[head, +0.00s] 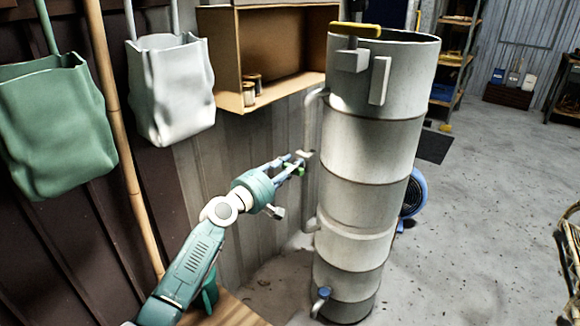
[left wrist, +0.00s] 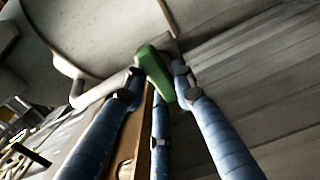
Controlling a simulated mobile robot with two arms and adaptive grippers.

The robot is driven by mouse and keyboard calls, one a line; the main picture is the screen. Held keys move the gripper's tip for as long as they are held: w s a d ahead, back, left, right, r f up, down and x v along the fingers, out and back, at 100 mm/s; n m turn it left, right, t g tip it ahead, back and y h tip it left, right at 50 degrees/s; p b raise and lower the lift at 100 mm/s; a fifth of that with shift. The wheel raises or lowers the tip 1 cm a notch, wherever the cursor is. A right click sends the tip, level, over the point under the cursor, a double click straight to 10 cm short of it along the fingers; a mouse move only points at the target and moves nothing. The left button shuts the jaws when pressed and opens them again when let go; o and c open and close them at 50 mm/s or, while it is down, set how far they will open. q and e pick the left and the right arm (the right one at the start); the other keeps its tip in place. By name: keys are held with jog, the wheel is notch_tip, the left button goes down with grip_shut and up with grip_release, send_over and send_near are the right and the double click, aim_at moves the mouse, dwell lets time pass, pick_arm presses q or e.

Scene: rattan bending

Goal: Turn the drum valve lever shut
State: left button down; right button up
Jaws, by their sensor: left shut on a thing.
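The drum (head: 370,150) is a tall pale-grey cylinder of stacked sections standing on the floor. A thin side pipe (head: 312,125) runs down its left side, with a small valve body partway. The green valve lever (left wrist: 155,72) shows large between the blue fingers in the left wrist view; in the head view only a small green bit (head: 291,169) shows at the fingertips. My left gripper (head: 297,165) reaches in from the lower left and is shut on the lever; its fingers also show in the left wrist view (left wrist: 158,76). My right gripper is out of view.
A yellow handle (head: 355,29) sits on the drum's top, and a blue-handled tap (head: 322,294) is near its base. A wooden wall box (head: 225,50) and hanging bags (head: 172,90) are left. A blue fan (head: 415,193) stands behind.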

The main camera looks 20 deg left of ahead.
pick_arm(q)
jog(key=c, duration=1.4)
grip_release()
jog(key=shift+s, duration=0.1)
jog(key=v, duration=1.2)
